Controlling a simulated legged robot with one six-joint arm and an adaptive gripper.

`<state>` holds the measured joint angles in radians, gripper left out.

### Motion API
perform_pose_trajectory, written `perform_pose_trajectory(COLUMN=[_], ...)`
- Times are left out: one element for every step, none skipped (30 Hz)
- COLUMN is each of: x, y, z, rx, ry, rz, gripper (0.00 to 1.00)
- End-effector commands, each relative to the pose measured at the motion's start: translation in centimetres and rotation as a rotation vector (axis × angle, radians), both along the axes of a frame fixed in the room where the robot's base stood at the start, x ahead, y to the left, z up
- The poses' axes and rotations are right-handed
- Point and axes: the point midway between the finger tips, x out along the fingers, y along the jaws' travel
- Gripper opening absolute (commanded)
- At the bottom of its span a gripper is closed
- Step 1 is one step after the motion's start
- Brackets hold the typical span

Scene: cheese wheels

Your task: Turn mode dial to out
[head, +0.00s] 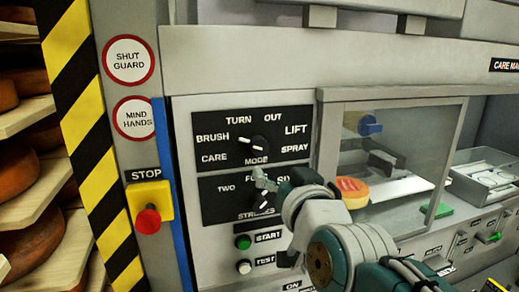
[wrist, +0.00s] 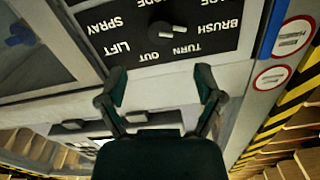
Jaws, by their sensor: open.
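The black mode dial (head: 260,146) is on the upper black panel, ringed by the labels CARE, BRUSH, TURN, OUT, LIFT and SPRAY. Its white mark points left, towards BRUSH. OUT (head: 272,118) is printed at the top, right of TURN. In the wrist view, which is upside down, the mode dial (wrist: 166,31) shows at the top, with OUT (wrist: 148,57) below it. My gripper (head: 272,183) is in front of the lower panel, just below the mode dial. In the wrist view my gripper (wrist: 160,78) is open and empty, its fingers apart from the dial.
The strokes dial (head: 262,200) is just below, partly hidden by my gripper. A red stop button (head: 147,220) is at left, green START (head: 243,242) and white TEST (head: 244,267) buttons below. A glass-fronted chamber (head: 395,150) with a cheese wheel (head: 352,191) is at right.

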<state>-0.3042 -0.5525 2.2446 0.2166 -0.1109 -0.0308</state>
Motion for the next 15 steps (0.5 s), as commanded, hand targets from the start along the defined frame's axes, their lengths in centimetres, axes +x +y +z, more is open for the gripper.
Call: perform_pose_trajectory(x=[0.1, 0.3, 0.5, 0.7, 1.0, 1.4, 1.9, 2.3, 2.9, 3.3, 3.8, 4.4, 4.8, 5.3, 5.9], y=[0.1, 0.2, 0.2, 0.3, 0.4, 0.5, 0.6, 0.7, 0.9, 1.0, 1.1, 1.3, 1.4, 1.6, 1.7], z=[0.3, 0.4, 0.4, 0.4, 0.3, 0.3, 0.3, 0.3, 0.2, 0.2, 0.3, 0.3, 0.2, 0.2, 0.2], rx=[0.005, 0.007, 0.007, 0.007, 0.007, 0.006, 0.005, 0.005, 0.004, 0.005, 0.005, 0.005, 0.004, 0.005, 0.005], ry=[-0.01, -0.014, -0.015, -0.014, -0.013, -0.012, -0.01, -0.011, -0.01, -0.011, -0.011, -0.01, -0.01, -0.009, -0.01], rz=[0.001, 0.0, 0.0, -0.001, -0.001, 0.0, -0.001, 0.0, 0.0, 0.0, 0.0, 0.0, 0.0, 0.0, 0.0], gripper=[0.85, 0.85, 0.85, 0.85, 0.85, 0.85, 0.85, 0.85, 0.85, 0.85, 0.85, 0.85, 0.85, 0.85, 0.85])
